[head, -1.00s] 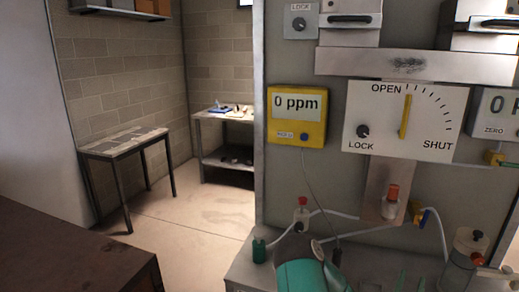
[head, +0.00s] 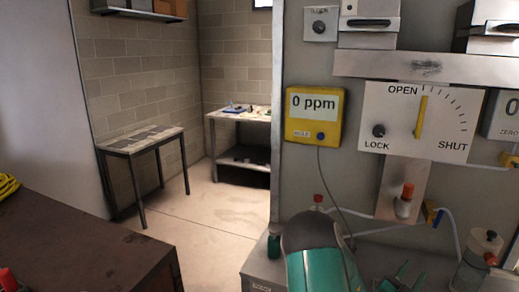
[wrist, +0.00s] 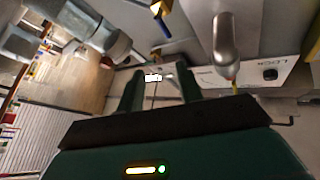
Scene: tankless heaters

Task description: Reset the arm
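My arm's teal and dark grey link rises from the bottom edge of the head view, in front of the bench and the heater panel (head: 345,190). In the wrist view my gripper (wrist: 158,76) shows two dark green fingers standing apart, with a clear gap and nothing held between them. Beyond the fingers are a grey panel and a rounded metal fitting (wrist: 227,45) to the right. The head view does not show the fingertips clearly.
The panel carries a yellow gas meter (head: 314,117) reading 0 ppm and an OPEN/SHUT dial (head: 419,121) with its yellow pointer near OPEN. A red-capped fitting (head: 405,200) hangs below. A brown cabinet (head: 80,240) stands left. Floor (head: 215,215) is clear between.

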